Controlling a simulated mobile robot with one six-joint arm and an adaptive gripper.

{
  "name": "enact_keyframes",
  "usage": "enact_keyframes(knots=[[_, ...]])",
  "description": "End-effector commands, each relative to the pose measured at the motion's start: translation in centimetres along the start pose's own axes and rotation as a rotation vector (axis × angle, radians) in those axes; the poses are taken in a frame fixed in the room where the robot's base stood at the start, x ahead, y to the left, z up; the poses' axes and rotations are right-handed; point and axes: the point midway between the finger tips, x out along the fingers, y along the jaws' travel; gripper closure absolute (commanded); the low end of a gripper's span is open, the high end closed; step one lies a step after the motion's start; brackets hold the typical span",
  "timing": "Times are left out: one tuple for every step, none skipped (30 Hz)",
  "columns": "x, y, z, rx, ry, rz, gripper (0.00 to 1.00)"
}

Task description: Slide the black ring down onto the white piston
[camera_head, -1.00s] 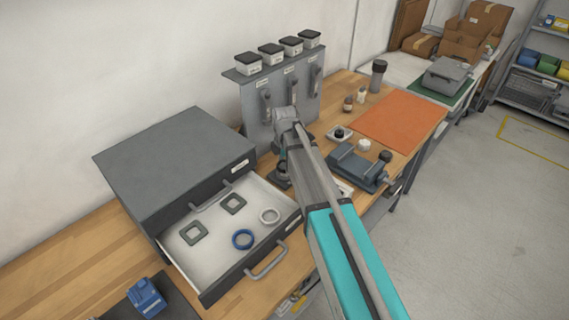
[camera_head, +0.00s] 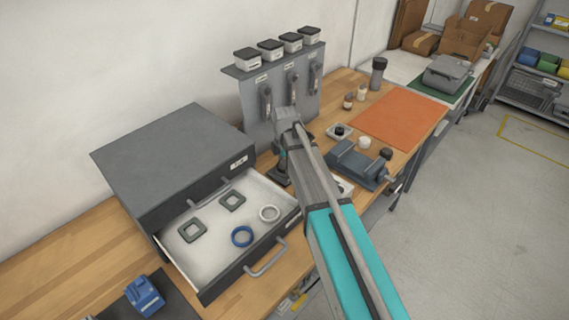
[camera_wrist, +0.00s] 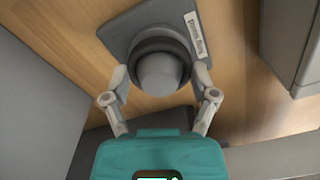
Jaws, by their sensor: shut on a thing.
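In the wrist view the piston (camera_wrist: 160,74) stands up as a pale grey-white cylinder from a dark square base plate (camera_wrist: 118,30) with a label. The black ring (camera_wrist: 158,46) shows as a dark band around the piston, its near side hidden behind the piston's top. My gripper (camera_wrist: 160,83) has one finger on each side of the ring and is shut on it. How far down the ring sits is hard to tell. In the head view my gripper (camera_head: 283,160) is small and partly hidden by my arm, over the dark base.
An open drawer (camera_head: 208,262) with several rings and square frames stands left. A tool rack (camera_head: 268,104) with tubs stands behind. A vise (camera_head: 352,163) and an orange mat (camera_head: 397,119) lie right. In the wrist view grey bodies flank the base.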

Motion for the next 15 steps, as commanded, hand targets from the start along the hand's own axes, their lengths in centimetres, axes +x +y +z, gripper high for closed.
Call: enact_keyframes(knots=[[0.17, 0.0, 0.0, 0.0, 0.0, 0.0, 0.5], [0.21, 0.0, 0.0, 0.0, 0.0, 0.0, 0.5], [0.26, 0.0, 0.0, 0.0, 0.0, 0.0, 0.5], [0.31, 0.0, -0.01, 0.0, 0.0, 0.0, 0.5], [0.35, 0.0, 0.0, 0.0, 0.0, 0.0, 0.5], [0.4, 0.0, -0.01, 0.0, 0.0, 0.0, 0.5], [0.45, 0.0, -0.01, 0.0, 0.0, 0.0, 0.5], [0.49, 0.0, -0.01, 0.0, 0.0, 0.0, 0.5], [0.54, 0.0, -0.01, 0.0, 0.0, 0.0, 0.5], [0.59, 0.0, -0.01, 0.0, 0.0, 0.0, 0.5], [0.63, 0.0, -0.01, 0.0, 0.0, 0.0, 0.5], [0.68, 0.0, -0.01, 0.0, 0.0, 0.0, 0.5], [0.73, 0.0, -0.01, 0.0, 0.0, 0.0, 0.5], [0.77, 0.0, -0.01, 0.0, 0.0, 0.0, 0.5], [0.82, 0.0, -0.01, 0.0, 0.0, 0.0, 0.5]])
